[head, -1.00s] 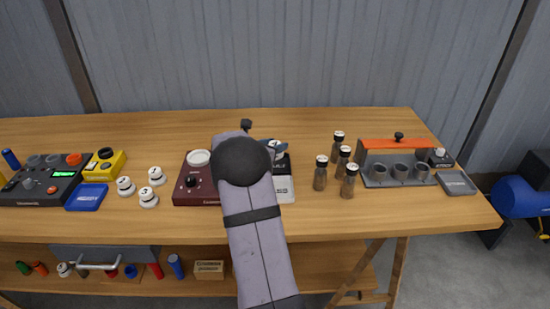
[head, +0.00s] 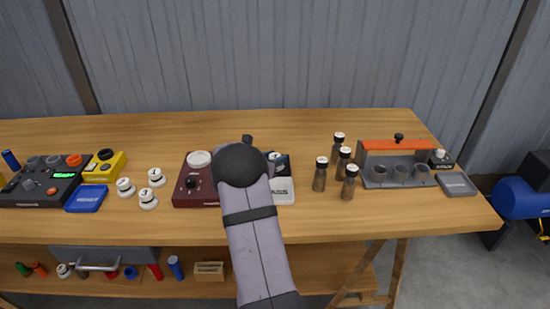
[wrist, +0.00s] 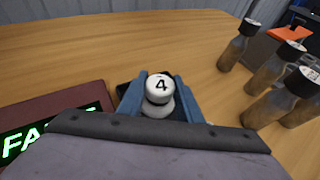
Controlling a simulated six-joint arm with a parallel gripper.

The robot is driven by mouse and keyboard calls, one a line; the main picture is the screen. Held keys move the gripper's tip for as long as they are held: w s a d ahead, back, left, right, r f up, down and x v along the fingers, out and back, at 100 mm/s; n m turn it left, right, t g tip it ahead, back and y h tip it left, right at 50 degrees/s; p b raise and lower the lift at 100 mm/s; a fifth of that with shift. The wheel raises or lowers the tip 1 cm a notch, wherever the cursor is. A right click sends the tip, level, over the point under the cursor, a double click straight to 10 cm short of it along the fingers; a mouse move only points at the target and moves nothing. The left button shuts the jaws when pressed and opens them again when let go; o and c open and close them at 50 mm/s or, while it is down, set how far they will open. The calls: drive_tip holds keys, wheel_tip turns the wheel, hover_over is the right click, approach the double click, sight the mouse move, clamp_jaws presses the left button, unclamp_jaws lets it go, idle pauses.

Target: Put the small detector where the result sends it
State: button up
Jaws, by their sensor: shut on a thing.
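My gripper (wrist: 160,98) has blue fingers shut on a small white detector marked 4 (wrist: 160,86), held upright. In the head view my arm hides most of the gripper. In the wrist view a dark red tester (wrist: 85,98) stands at the left with green display letters beginning "FA"; the rest is hidden. In the head view the tester (head: 184,200) shows a black knob and a round white pad. A white-fronted tray (head: 284,196) with a dark back part lies just right of it, beneath the gripper area; its label is partly hidden, ending in "SS".
Several brown bottles (head: 320,180) stand to the right. Beyond are an orange-topped rack (head: 395,145) and a grey tray (head: 456,184). Left are three white detectors (head: 148,200), a blue tray (head: 86,199), a yellow device (head: 118,163) and a dark console (head: 40,190). The table's back is clear.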

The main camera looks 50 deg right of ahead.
drive_tip(key=shift+f, duration=0.15)
drive_tip(key=o, duration=1.1)
drive_tip(key=shift+r, duration=0.25)
drive_tip(key=v, duration=1.2)
drive_tip(key=shift+b, duration=0.4)
